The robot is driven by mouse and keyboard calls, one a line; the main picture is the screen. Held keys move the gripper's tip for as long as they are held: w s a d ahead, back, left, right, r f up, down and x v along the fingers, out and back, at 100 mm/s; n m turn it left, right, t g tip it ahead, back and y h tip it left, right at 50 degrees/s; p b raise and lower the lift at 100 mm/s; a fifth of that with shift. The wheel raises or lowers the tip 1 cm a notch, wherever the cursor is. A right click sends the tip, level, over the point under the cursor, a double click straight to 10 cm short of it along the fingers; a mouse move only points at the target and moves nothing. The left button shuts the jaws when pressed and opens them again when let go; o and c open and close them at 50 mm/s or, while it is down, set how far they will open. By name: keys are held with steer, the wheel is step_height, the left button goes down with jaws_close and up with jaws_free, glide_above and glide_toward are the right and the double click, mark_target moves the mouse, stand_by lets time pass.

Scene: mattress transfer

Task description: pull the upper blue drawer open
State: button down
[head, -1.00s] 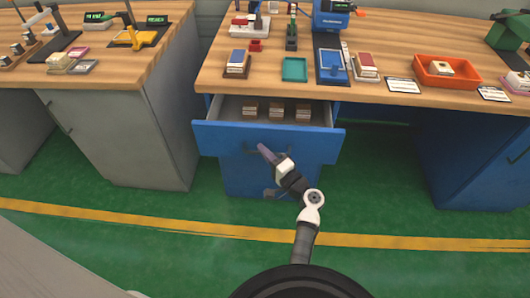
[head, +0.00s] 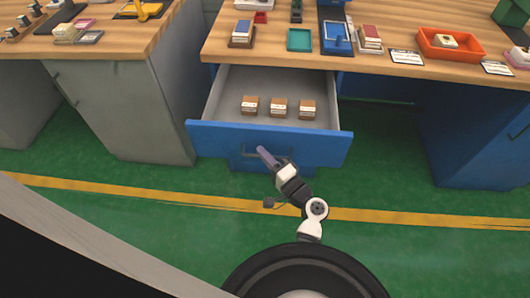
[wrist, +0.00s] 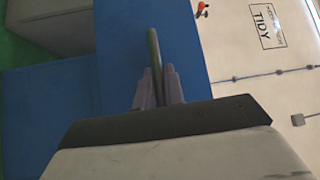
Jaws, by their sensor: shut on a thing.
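The upper blue drawer (head: 315,146) is pulled well out from under the wooden worktop in the head view. Its grey inside shows, with three small brown-and-white blocks (head: 279,107) on its floor. My gripper (head: 264,153) is at the drawer's front, at the dark handle (head: 238,153). In the wrist view the fingers (wrist: 158,88) are closed around the dark bar of the handle (wrist: 154,48), with the blue drawer front (wrist: 120,30) behind it. The fingertips' exact contact is small in the head view.
The wooden worktop (head: 375,66) carries a teal tray (head: 299,40), an orange tray (head: 422,48) and several small items. A grey cabinet (head: 130,110) stands to the left. Green floor with a yellow line (head: 110,190) lies in front of the drawer.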

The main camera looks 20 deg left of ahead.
steer(key=c, duration=1.5)
jaws_free()
steer(key=shift+d, duration=0.1)
